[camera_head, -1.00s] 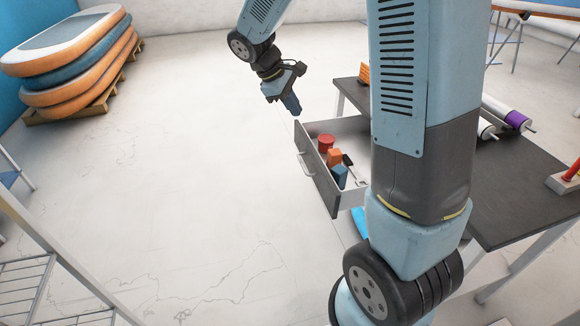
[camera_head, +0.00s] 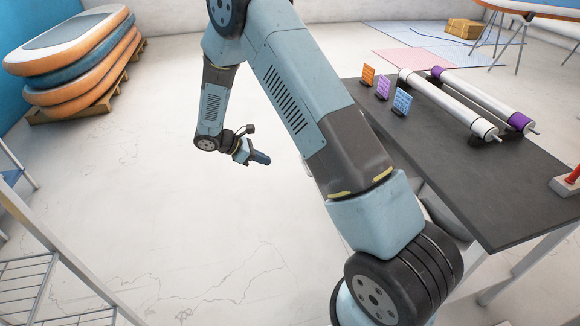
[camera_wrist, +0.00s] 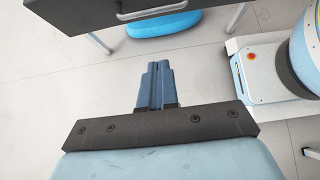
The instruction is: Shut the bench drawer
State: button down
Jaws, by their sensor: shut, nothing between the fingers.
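The bench (camera_head: 470,180) has a dark top. In the wrist view the dark drawer front (camera_wrist: 80,14) crosses the top, cut off by the frame, with a pale bar handle (camera_wrist: 152,12). My gripper (camera_head: 264,158) is left of the bench in the head view, pointing right. In the wrist view my gripper (camera_wrist: 157,66) has its blue fingers together and empty, pointing at the handle with a visible gap between.
Purple-ended and white rolls (camera_head: 450,105) and small coloured cards (camera_head: 383,88) are on the bench. A blue object (camera_wrist: 165,25) lies on the floor under the drawer. Stacked boards (camera_head: 70,60) stand far left, a metal rack (camera_head: 30,270) near left. The floor between is clear.

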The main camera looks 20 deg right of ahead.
jog(key=d+r+x, duration=0.1)
jog(key=r+x, duration=0.1)
jog(key=x, duration=1)
jog(key=shift+d, duration=0.65)
jog(key=shift+w+f, duration=0.1)
